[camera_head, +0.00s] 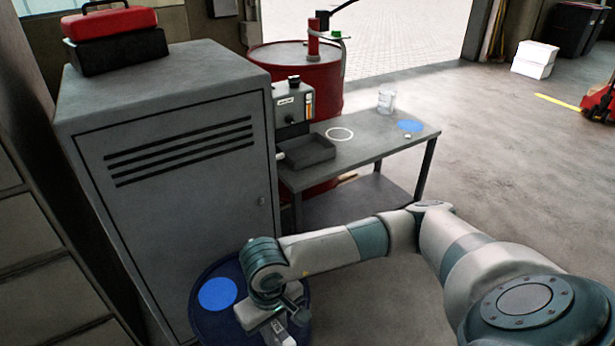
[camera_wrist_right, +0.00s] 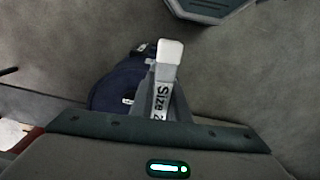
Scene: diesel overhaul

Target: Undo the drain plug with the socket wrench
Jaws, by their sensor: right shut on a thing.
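My right gripper (camera_head: 284,326) hangs low at the bottom of the head view, over or just in front of the blue drum (camera_head: 205,322). In the right wrist view its fingers (camera_wrist_right: 168,85) are close together, and a "Size 2" label shows between the jaws. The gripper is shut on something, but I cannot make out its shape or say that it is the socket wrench. I see no drain plug. My left gripper is out of view.
A grey cabinet (camera_head: 175,150) with a red toolbox (camera_head: 110,22) stands left. A steel table (camera_head: 375,145) holds a dark tray (camera_head: 305,152), a clear beaker (camera_head: 386,101), a blue disc and a white ring. A red drum (camera_head: 295,75) stands behind. Open floor lies right.

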